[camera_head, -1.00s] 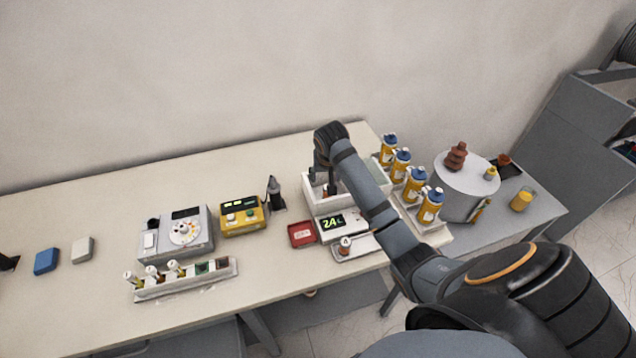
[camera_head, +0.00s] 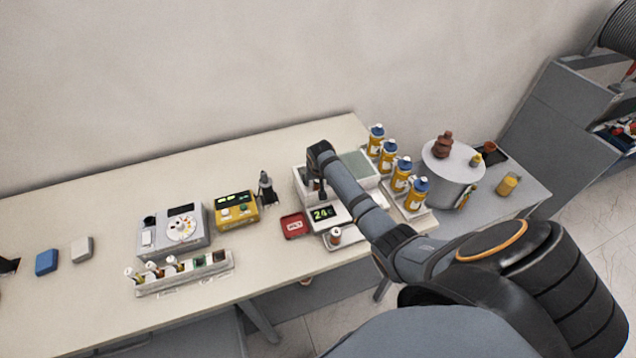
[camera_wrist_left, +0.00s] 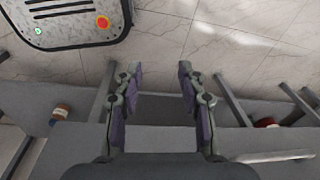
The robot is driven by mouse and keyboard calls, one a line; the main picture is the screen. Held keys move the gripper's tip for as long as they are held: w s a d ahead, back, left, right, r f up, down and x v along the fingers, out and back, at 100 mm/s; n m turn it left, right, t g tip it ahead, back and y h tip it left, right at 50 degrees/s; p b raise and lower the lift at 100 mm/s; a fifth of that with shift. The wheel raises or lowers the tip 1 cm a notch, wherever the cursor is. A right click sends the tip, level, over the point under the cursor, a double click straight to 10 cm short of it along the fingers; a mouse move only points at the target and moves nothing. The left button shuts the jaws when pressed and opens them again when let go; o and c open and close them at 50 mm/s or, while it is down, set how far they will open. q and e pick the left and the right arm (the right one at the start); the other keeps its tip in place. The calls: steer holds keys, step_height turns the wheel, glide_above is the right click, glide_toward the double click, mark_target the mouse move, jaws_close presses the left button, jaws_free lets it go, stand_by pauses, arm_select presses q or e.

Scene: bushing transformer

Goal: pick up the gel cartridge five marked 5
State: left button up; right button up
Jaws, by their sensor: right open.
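Several yellow cartridges with blue caps (camera_head: 402,174) stand upright in a row in a pale rack (camera_head: 430,210) at the table's right end. Their numbers are too small to read, so I cannot tell which, if any, is marked 5. My right gripper (camera_head: 318,190) points down at the white open box (camera_head: 299,178), left of the cartridge row and apart from it. It is open, and its fingers are small and partly hidden by my arm. In the left wrist view my left gripper (camera_wrist_left: 158,72) is open and empty, with floor and a grey shelf behind it.
A display reading 24 (camera_head: 323,214), a red tray (camera_head: 294,226), a yellow meter (camera_head: 237,210) and a grey dial device (camera_head: 174,232) stand nearby. A vial rack (camera_head: 185,275) lies along the front edge. A round white stand (camera_head: 452,175) is at the right. The rear-left tabletop is clear.

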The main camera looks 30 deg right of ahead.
steer(key=shift+f, duration=0.1)
jaws_close()
stand_by(0.3)
